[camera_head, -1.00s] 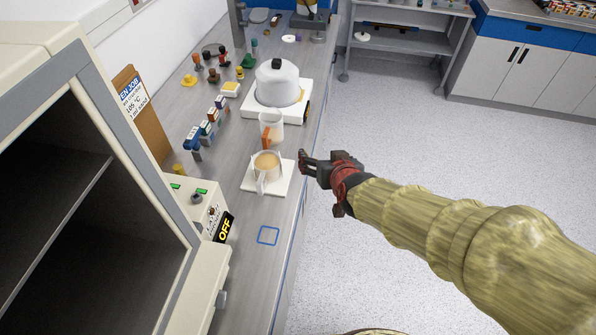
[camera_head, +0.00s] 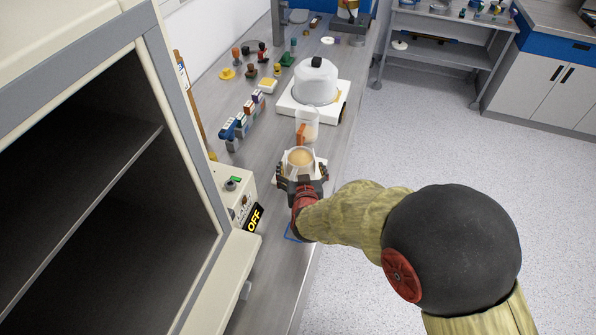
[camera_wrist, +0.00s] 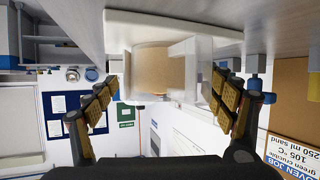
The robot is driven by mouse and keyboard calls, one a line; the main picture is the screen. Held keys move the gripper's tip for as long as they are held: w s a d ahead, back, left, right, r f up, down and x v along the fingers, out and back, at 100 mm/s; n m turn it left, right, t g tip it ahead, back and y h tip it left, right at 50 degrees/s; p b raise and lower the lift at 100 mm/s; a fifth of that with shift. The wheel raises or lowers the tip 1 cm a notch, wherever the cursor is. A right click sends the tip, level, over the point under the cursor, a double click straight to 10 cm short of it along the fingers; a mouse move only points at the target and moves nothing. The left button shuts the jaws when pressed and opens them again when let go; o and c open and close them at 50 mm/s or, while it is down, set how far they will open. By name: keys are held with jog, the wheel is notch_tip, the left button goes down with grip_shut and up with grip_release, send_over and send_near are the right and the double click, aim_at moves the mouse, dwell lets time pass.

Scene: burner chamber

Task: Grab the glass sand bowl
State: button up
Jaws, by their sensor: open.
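The glass sand bowl (camera_head: 300,157) is a clear vessel with tan sand in it, standing on a white square plate (camera_head: 320,174) on the bench. My gripper (camera_head: 302,172) is open at its near side, with one finger toward each side of the bowl. In the wrist view the bowl (camera_wrist: 152,72) appears upside down, ahead of and between the open fingers (camera_wrist: 165,100). A clear handle or spout-like part (camera_wrist: 184,75) shows at its right side there. The fingers look apart from the glass, though in the head view they partly hide its lower part.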

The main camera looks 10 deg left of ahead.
jog(key=shift+x, duration=1.3)
jog(key=shift+c, duration=1.4)
jog(key=c, duration=1.4)
